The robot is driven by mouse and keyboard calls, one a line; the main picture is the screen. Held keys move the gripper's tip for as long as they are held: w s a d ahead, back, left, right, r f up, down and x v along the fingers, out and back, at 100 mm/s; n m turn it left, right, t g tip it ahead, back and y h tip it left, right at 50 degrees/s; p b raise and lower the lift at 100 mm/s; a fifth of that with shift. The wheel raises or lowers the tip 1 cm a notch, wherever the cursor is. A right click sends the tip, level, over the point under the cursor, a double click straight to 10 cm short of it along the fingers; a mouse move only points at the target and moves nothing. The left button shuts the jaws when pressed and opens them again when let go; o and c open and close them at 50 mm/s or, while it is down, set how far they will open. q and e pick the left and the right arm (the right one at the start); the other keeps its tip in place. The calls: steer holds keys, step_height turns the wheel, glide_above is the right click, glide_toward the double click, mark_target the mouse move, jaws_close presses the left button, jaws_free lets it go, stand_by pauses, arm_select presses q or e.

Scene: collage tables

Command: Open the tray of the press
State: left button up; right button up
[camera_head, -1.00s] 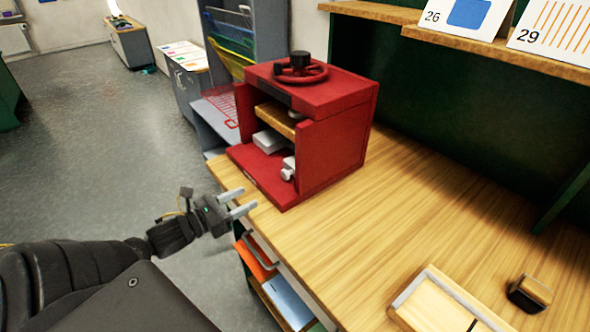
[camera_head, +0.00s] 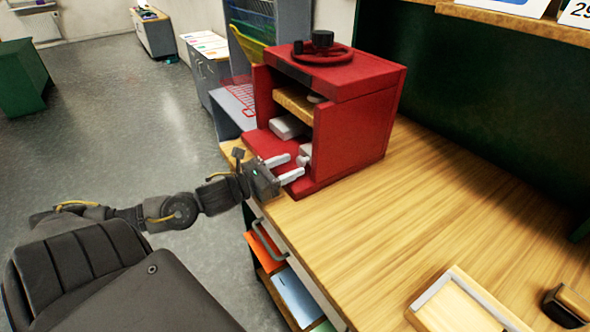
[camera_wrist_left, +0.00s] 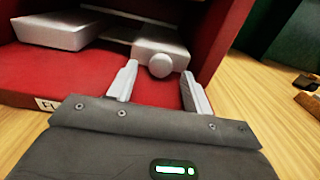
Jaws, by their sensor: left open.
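Another grey block has a round knob (camera_wrist_left: 160,65), which shows in the left wrist view. My left gripper (camera_head: 289,169) is at the front of the press, its fingers pointing in. The fingers are open, and in the left wrist view (camera_wrist_left: 158,88) the knob is ahead between them, apparently untouched. My right gripper is not in view.
The table (camera_head: 440,190) is clear to the right of the press. A wooden tray (camera_head: 462,305) and a dark-and-wood block (camera_head: 566,305) lie near the front. A grey rack (camera_head: 290,50) stands behind the press. A drawer handle (camera_head: 268,247) sticks out below the table edge.

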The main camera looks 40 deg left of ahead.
arm_select(q)
steer(key=shift+w+d, duration=0.15)
steer(key=shift+w, duration=0.4)
steer(key=shift+w+d, duration=0.15)
steer(key=shift+w, duration=0.5)
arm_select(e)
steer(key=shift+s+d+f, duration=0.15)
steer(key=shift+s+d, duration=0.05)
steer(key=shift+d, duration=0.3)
